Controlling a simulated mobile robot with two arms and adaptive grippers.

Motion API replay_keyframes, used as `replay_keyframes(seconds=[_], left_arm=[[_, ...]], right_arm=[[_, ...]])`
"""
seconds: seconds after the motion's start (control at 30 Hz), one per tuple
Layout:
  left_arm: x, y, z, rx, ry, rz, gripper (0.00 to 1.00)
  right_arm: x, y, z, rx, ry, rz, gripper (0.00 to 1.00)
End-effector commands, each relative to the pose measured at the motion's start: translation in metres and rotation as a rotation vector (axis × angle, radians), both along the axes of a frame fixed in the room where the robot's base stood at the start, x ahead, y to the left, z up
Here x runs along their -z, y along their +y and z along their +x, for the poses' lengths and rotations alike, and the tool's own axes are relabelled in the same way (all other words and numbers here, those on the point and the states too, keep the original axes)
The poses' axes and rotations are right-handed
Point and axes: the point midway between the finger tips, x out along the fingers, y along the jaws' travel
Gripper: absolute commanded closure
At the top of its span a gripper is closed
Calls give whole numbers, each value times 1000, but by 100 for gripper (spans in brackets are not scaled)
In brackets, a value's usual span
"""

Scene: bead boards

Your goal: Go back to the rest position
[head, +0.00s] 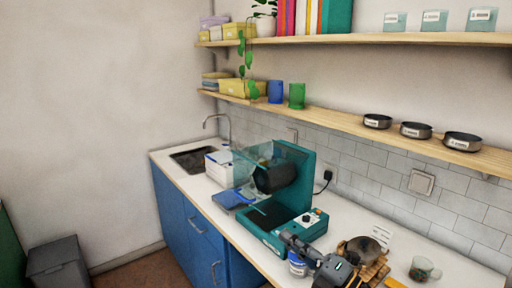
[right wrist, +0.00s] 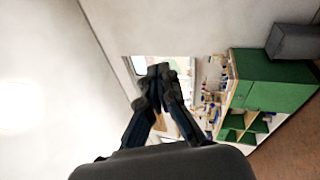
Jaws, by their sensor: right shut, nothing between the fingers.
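My right gripper (head: 290,240) shows at the bottom of the head view, above the counter's front part, in front of the teal machine (head: 262,236). In the right wrist view its two dark fingers (right wrist: 158,70) come together at the tips and hold nothing. The wrist camera looks out over the room, with a pale wall beside the fingers. My left gripper is in neither view.
The white counter (head: 345,226) carries a blue-labelled jar (head: 297,264), a dark rounded object (head: 364,250) and a mug (head: 423,269) close to my right arm. Shelves (head: 340,127) run above. A grey bin (head: 58,264) stands at left. A green cabinet (right wrist: 262,85) shows in the wrist view.

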Motion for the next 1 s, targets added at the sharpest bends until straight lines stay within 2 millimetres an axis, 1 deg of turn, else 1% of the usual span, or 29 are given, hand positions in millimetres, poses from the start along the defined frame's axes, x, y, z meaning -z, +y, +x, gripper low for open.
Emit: replay_keyframes(seconds=[0.03,0.07,0.17,0.2,0.27,0.3,0.33,0.37,0.4,0.47,0.5,0.57,0.6,0.7,0.77,0.8,0.9,0.97,1.0], left_arm=[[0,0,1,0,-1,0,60],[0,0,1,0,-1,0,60],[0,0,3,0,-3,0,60],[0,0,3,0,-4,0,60],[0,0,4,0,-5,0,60],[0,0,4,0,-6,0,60],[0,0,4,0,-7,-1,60],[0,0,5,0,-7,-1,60],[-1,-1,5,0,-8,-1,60],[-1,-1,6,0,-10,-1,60],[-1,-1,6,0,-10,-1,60],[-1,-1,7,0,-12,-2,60],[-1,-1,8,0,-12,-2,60],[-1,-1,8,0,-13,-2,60],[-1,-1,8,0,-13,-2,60],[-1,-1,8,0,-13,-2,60],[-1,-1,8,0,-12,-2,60],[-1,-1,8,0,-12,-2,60],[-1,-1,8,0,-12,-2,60]], right_arm=[[1,-11,-2,73,68,121,100],[3,-21,-1,123,113,194,100],[20,-56,-3,292,283,415,100],[33,-70,-6,362,361,494,100],[57,-92,-15,468,486,606,100],[76,-105,-23,540,575,675,100],[91,-114,-31,593,643,721,100],[107,-122,-40,647,715,767,100],[129,-131,-55,718,812,820,100],[162,-142,-82,821,962,888,100],[182,-146,-102,886,1061,926,100],[207,-149,-131,968,1191,963,100],[220,-149,-149,1014,1268,979,100],[245,-147,-191,1108,1432,1004,100],[255,-145,-213,1153,1515,1010,100],[261,-143,-227,1182,1568,1011,100],[271,-138,-261,1243,1690,1008,100],[275,-135,-280,1275,1756,1004,100],[278,-133,-293,1297,1801,998,100]])
